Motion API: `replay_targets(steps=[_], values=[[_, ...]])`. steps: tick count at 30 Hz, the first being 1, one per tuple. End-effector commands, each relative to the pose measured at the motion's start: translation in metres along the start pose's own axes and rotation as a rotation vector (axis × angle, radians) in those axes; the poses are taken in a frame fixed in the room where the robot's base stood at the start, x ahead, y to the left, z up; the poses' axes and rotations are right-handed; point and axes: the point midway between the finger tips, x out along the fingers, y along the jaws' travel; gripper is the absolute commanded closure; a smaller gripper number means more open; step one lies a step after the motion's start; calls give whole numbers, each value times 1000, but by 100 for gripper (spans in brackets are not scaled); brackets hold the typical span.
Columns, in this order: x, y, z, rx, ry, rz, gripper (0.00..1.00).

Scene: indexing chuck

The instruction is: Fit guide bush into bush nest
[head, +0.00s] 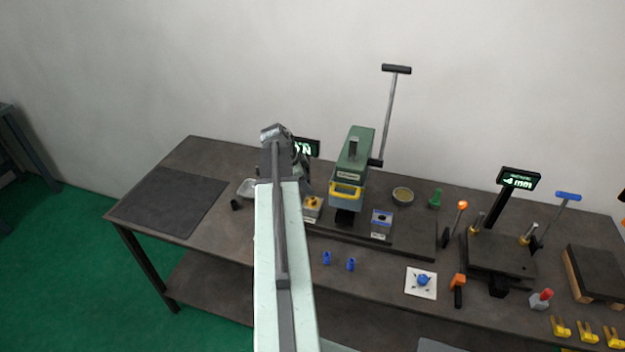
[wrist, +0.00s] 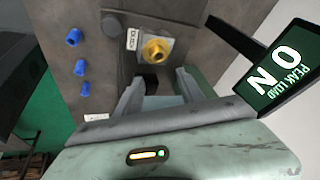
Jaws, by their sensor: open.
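My gripper (wrist: 160,80) is open, its two pale fingers apart at the bottom of the wrist view. A dark patch or dark round piece shows between the fingertips; I cannot tell which. Just beyond them a brass-yellow flanged bush (wrist: 156,50) sits on a small grey block (wrist: 140,36) with a white label. The bush (head: 312,202) and block (head: 311,214) also show in the head view, right of my arm. I cannot tell for sure which part is the guide bush or the bush nest. My arm hides most of the gripper in the head view.
A green press (head: 354,155) with a tall lever stands behind. A blue-topped block (head: 381,224) is at its right. Blue pieces (head: 326,258) lie in front. A "0 N" peak load display (wrist: 277,70) stands close by the gripper. The left mat (head: 165,200) is clear.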

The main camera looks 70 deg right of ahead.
Motion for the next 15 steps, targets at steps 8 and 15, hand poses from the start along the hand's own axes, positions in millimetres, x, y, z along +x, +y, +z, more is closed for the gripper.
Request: replay_targets(steps=[8, 15], values=[[-40, 0, -1, 0, 0, 0, 54], [-37, 0, -1, 1, 1, 0, 54]])
